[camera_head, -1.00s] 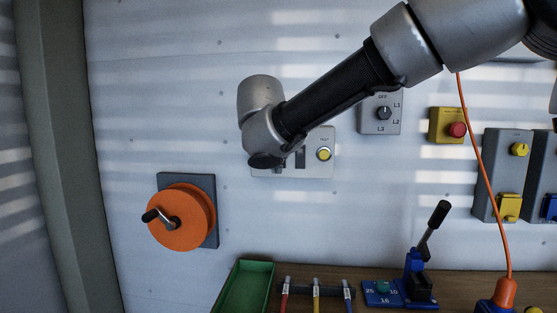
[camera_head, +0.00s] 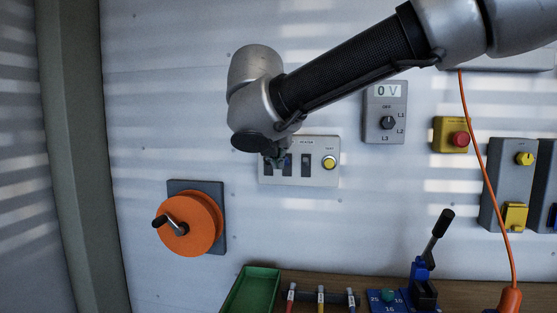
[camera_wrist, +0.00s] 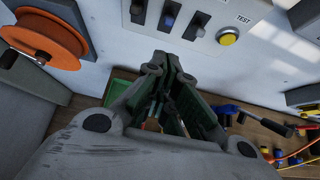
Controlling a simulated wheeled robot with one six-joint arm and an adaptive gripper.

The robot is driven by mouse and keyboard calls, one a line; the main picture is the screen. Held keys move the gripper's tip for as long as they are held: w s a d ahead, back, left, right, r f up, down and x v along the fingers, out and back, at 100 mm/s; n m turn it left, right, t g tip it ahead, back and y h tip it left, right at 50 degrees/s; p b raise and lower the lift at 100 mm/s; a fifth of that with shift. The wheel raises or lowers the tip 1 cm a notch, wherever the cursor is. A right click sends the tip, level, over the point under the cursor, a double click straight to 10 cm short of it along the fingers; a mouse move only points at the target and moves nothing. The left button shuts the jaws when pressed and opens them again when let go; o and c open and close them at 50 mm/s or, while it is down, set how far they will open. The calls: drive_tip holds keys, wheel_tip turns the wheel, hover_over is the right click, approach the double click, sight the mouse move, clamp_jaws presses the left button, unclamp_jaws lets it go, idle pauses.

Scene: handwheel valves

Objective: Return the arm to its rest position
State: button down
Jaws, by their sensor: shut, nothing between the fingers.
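My arm reaches in from the upper right in the head view, its wrist in front of the wall panel with switches (camera_head: 317,172). My gripper (camera_wrist: 174,58) is shut and empty in the wrist view, its fingertips together just below the switch panel (camera_wrist: 205,32) in the picture. In the head view the gripper is mostly hidden behind my wrist; only a small dark part shows over the panel's left switches. I cannot tell whether it touches the panel.
An orange handwheel (camera_head: 187,226) with a crank is on the wall at left. A meter box (camera_head: 385,112), a red button on a yellow box (camera_head: 452,134) and a hanging orange cable (camera_head: 480,165) are to the right. A green tray (camera_head: 252,291) and a blue lever device (camera_head: 424,284) are on the bench below.

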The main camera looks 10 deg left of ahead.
wheel_tip(320, 180, down, 7)
drive_tip(key=s+d+m+g, duration=0.2)
drive_tip(key=s+d+m, duration=0.1)
drive_tip(key=m, duration=0.4)
drive_tip(key=s+d+f+m+g, duration=0.2)
drive_tip(key=d+f+m, duration=0.1)
drive_tip(key=d+m, duration=0.4)
drive_tip(key=s+d+f+m+g, duration=0.2)
drive_tip(key=d+f+m, duration=0.15)
drive_tip(key=d, duration=0.55)
drive_tip(key=s+d+f+m, duration=0.1)
drive_tip(key=s+d+m, duration=0.6)
drive_tip(key=d, duration=0.6)
drive_tip(key=s+d+f+m, duration=0.1)
drive_tip(key=s+d+m, duration=0.7)
drive_tip(key=d+m, duration=0.3)
drive_tip(key=shift+d+f, duration=0.15)
drive_tip(key=shift+d, duration=0.8)
